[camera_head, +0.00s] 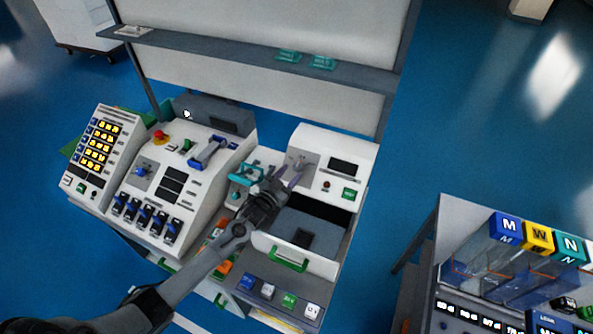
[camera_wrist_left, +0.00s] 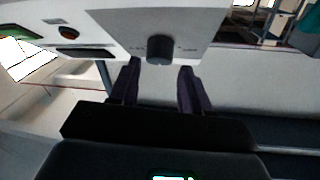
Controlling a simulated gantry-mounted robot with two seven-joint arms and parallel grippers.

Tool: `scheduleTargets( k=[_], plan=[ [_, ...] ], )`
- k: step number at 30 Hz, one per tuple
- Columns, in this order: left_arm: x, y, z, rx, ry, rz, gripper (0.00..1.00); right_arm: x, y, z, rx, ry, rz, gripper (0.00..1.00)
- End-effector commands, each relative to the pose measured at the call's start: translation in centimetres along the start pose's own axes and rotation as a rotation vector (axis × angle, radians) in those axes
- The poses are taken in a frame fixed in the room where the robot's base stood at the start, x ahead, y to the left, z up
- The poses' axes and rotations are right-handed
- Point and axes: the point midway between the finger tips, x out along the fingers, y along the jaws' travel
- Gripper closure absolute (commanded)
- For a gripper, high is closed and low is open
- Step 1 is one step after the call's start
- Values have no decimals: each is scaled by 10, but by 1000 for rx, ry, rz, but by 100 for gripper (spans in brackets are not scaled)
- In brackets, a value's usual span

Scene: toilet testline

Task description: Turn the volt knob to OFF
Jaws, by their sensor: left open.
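The volt knob (camera_wrist_left: 160,49) is a dark round knob on a light panel in the left wrist view, with small unreadable marks on either side. In the head view, the knob (camera_head: 301,160) is small on the upper left of the right-hand white machine's front. My left gripper (camera_head: 289,182) is open in front of that panel. In the left wrist view, the fingers of my left gripper (camera_wrist_left: 159,82) stand on either side of the knob's lower part, with gaps at both sides. I cannot tell how far the tips reach around it. My right gripper is not in view.
The white machine (camera_head: 362,155) also bears a dark display (camera_head: 342,168), a red button (camera_head: 326,185) and a green button (camera_head: 349,193). A grey drawer with a green handle (camera_head: 288,264) lies below. A control console (camera_head: 127,186) stands left. A shelf (camera_head: 220,52) runs behind.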

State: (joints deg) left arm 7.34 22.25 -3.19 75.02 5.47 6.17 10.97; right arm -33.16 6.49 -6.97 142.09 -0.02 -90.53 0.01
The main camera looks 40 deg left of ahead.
Motion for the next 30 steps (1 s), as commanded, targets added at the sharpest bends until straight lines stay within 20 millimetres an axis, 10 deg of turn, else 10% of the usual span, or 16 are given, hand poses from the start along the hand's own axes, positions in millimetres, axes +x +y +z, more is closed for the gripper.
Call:
scheduleTargets(
  k=[21, 30],
  plan=[
    [36, 1, 0, 0, -1, 0, 53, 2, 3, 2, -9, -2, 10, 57],
    [36, 0, 0, 0, -2, 0, 94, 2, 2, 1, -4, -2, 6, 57]
  ],
)
